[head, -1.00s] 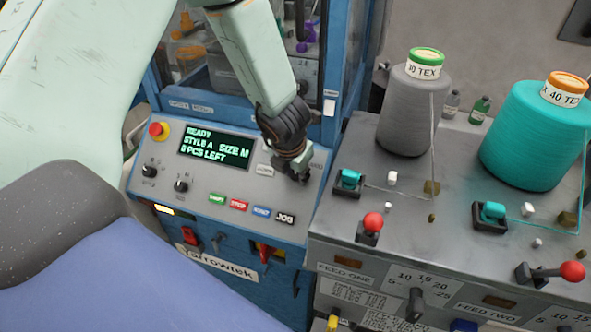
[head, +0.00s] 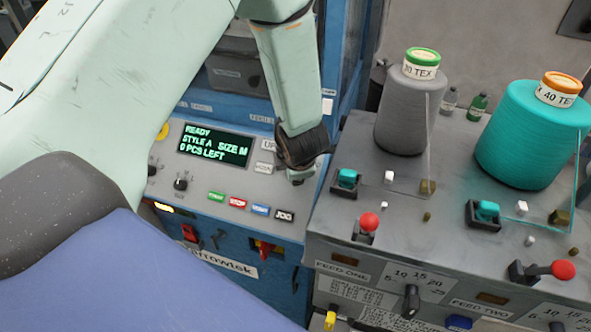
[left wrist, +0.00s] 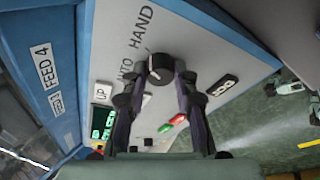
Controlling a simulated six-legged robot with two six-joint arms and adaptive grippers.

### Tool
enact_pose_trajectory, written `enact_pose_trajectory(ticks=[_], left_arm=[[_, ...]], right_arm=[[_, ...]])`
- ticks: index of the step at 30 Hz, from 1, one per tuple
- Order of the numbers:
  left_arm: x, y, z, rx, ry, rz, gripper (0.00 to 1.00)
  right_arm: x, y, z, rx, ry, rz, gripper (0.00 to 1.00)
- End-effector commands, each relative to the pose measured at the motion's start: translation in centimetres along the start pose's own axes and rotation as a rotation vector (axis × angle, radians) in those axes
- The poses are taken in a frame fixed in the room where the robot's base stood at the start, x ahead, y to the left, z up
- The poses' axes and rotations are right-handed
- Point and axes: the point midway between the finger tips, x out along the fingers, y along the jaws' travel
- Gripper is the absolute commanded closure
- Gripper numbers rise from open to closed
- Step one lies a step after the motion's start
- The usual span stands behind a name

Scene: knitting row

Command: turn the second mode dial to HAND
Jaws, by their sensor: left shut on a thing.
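The mode dial (left wrist: 161,64) is a dark round knob on the sloped grey panel, with AUTO and HAND lettering beside it in the left wrist view. My left gripper (left wrist: 162,76) has its two fingers on either side of the knob and is shut on it. I cannot tell for sure which word the dial points to. In the head view my left gripper (head: 300,174) is at the right end of the control panel (head: 222,180), and it largely hides the dial.
The lit display (head: 215,146) reads READY, STYLE A, SIZE M, 0 PCS LEFT. A JOG button (head: 284,215) and other buttons lie just below the gripper. To the right, a grey yarn cone (head: 405,110) and a teal yarn cone (head: 530,135) stand on the feed unit.

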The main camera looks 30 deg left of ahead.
Motion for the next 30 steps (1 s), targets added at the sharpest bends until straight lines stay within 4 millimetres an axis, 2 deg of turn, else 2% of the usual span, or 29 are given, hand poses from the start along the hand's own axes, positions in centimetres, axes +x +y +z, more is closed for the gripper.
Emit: enact_pose_trajectory(ticks=[9, 24, 25, 30], left_arm=[[0.06, -0.29, -0.20, 0.093, 0.008, 0.021, 1.00], [0.05, -0.26, -0.18, 0.108, 0.008, 0.025, 1.00], [0.05, -0.26, -0.18, 0.108, 0.008, 0.025, 0.69], [0.04, -0.19, -0.12, 0.107, 0.007, 0.026, 0.54]], right_arm=[[0.08, 0.00, 0.00, 0.000, 0.000, 0.000, 0.60], [0.09, 0.00, 0.00, 0.000, 0.000, 0.000, 0.60], [0.09, 0.00, 0.00, 0.000, 0.000, 0.000, 0.60], [0.08, 0.00, 0.00, 0.000, 0.000, 0.000, 0.60]])
